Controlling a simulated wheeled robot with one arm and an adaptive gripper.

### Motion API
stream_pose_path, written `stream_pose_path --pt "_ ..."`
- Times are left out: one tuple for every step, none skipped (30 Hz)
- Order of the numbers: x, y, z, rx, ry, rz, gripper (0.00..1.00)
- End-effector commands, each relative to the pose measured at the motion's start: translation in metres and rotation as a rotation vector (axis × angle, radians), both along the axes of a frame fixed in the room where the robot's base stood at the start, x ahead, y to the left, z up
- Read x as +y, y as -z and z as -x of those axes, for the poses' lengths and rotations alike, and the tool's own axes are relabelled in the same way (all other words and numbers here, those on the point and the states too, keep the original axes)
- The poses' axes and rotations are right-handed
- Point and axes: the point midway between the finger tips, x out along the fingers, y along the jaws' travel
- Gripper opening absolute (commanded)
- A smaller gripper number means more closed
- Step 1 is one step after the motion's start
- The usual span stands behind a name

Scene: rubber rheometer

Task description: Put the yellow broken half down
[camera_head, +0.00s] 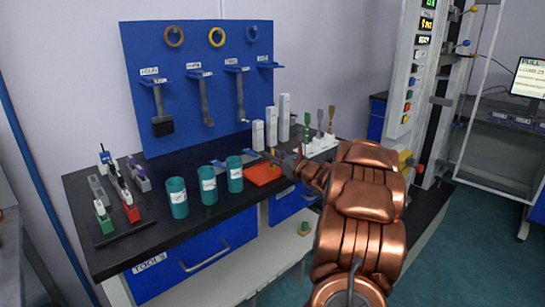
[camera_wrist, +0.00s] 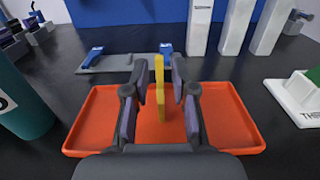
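The yellow broken half (camera_wrist: 160,90) is a thin upright strip in the middle of the wrist view. It stands between the two fingers of my gripper (camera_wrist: 161,80), with a narrow gap on each side, so the fingers look slightly open around it. Its lower end is over the floor of the orange tray (camera_wrist: 228,120); whether it touches the floor I cannot tell. In the head view my gripper (camera_head: 284,161) is low over the orange tray (camera_head: 262,176), and the yellow half (camera_head: 272,152) shows as a small bit there.
Teal cups (camera_head: 235,175) stand left of the tray on the black bench. White blocks (camera_head: 284,117) stand behind it. A white specimen stand (camera_head: 322,143) is to its right. A grey and blue tool (camera_wrist: 110,62) lies just behind the tray.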

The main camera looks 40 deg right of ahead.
Motion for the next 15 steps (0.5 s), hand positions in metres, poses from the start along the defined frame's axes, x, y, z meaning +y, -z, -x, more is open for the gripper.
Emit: stream_pose_path --pt "-0.0001 0.0 0.0 0.0 0.0 0.0 0.31" --pt "-0.0001 0.0 0.0 0.0 0.0 0.0 0.31" --pt "-0.0001 0.0 0.0 0.0 0.0 0.0 0.31" --pt "-0.0001 0.0 0.0 0.0 0.0 0.0 0.31" --pt "-0.0001 0.0 0.0 0.0 0.0 0.0 0.31" --pt "-0.0001 -0.0001 0.0001 0.0 0.0 0.0 0.31" --pt "-0.0001 0.0 0.0001 0.0 0.0 0.0 0.31" --pt "-0.0001 -0.0001 0.0001 0.0 0.0 0.0 0.31" --pt "-0.0001 -0.0002 0.0001 0.0 0.0 0.0 0.31" --pt "-0.0002 -0.0005 0.0001 0.0 0.0 0.0 0.31" --pt "-0.0003 -0.001 0.0001 0.0 0.001 0.0 0.31" --pt "-0.0004 -0.0019 0.0002 0.0 0.001 0.0 0.31" --pt "-0.0005 -0.0028 0.0003 0.0 0.001 0.001 0.31" --pt "-0.0006 -0.0037 0.0003 0.001 0.002 0.001 0.31" --pt "-0.0009 -0.0042 0.0019 0.001 0.002 0.001 0.31"
